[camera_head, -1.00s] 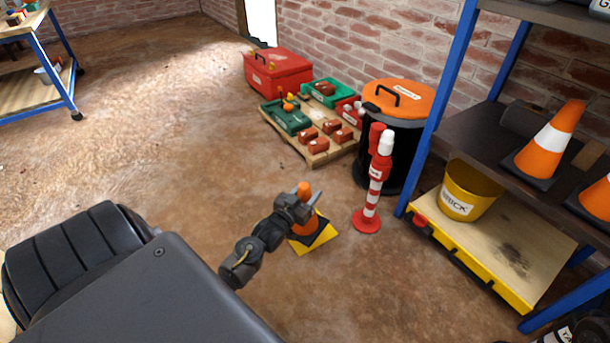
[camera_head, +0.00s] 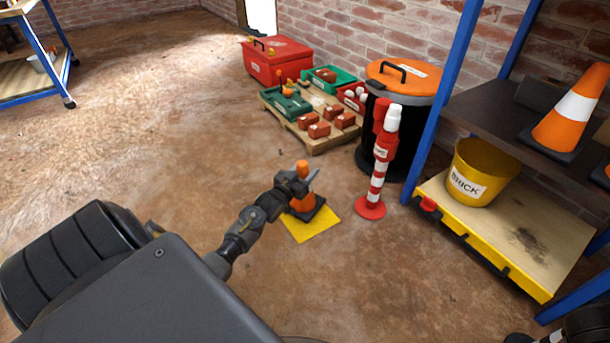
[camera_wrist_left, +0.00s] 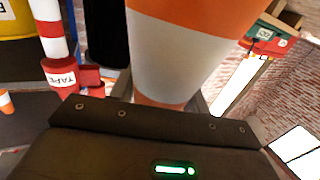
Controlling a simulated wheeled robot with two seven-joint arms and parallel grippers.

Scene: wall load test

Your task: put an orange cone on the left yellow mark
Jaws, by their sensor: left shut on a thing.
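An orange cone (camera_head: 304,203) with a dark square base is upright in my left gripper (camera_head: 303,181), which is shut around its upper part. Its orange tip sticks up above the fingers. The base overlaps the back part of the yellow mark (camera_head: 314,225) on the floor; I cannot tell whether it touches or hangs just above. In the left wrist view, the cone (camera_wrist_left: 180,65) with its white band fills the space between the fingers, and its base is hidden. More orange cones (camera_head: 590,82) stand on the shelf at right. My right gripper is not in view.
A red-and-white post (camera_head: 377,180) stands close right of the mark. Behind it are a black bin with an orange lid (camera_head: 402,78) and a pallet (camera_head: 318,146) with bricks. A blue-framed shelf holds a yellow bucket (camera_head: 473,172). Floor left is open.

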